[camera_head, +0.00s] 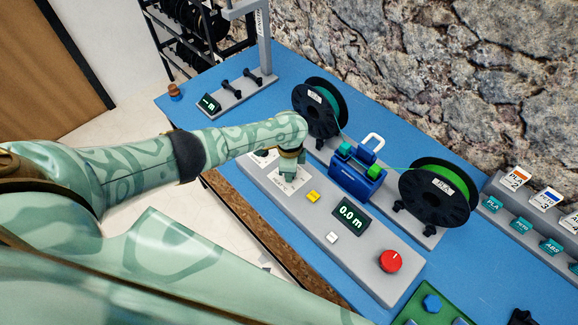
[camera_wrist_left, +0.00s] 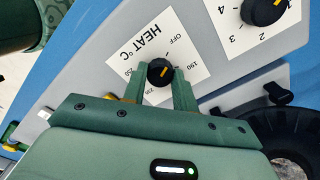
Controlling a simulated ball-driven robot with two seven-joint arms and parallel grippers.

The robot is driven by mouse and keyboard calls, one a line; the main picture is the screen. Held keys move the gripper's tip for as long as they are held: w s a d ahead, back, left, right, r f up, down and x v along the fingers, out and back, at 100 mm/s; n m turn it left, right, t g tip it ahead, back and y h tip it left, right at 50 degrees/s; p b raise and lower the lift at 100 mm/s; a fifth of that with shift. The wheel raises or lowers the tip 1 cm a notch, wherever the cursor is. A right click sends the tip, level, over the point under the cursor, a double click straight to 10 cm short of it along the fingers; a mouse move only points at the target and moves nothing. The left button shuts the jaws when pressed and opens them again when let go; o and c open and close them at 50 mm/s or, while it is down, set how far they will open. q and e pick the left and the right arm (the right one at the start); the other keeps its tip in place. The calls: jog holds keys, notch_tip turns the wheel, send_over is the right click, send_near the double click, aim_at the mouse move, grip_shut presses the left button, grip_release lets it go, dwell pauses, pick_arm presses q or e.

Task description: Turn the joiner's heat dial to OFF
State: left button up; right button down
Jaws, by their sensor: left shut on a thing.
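The joiner's long grey control panel (camera_head: 320,208) lies on the blue table. Its heat dial (camera_wrist_left: 160,72) shows in the left wrist view as a small black knob with a yellow pointer line, on a white card (camera_wrist_left: 140,45) marked HEAT °C, OFF and several numbers. I cannot tell for sure which mark the pointer meets. My left gripper (camera_head: 289,174) is over the panel, its green fingers (camera_wrist_left: 160,86) on either side of the heat dial and shut on it. In the head view the gripper hides the dial. My right gripper is in neither view.
A second black dial (camera_wrist_left: 263,10) with numbers is close by. The panel also bears a yellow button (camera_head: 313,196), a 0.0 m display (camera_head: 348,217), a white button (camera_head: 332,237) and a red knob (camera_head: 390,261). Behind are the blue joiner (camera_head: 352,184) and two spools (camera_head: 436,194).

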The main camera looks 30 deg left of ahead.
pick_arm(q)
jog(key=shift+n, duration=0.6)
jog(key=o, duration=1)
notch_tip(320, 180, up, 16)
jog(key=p, duration=0.8)
jog(key=shift+r, duration=0.15)
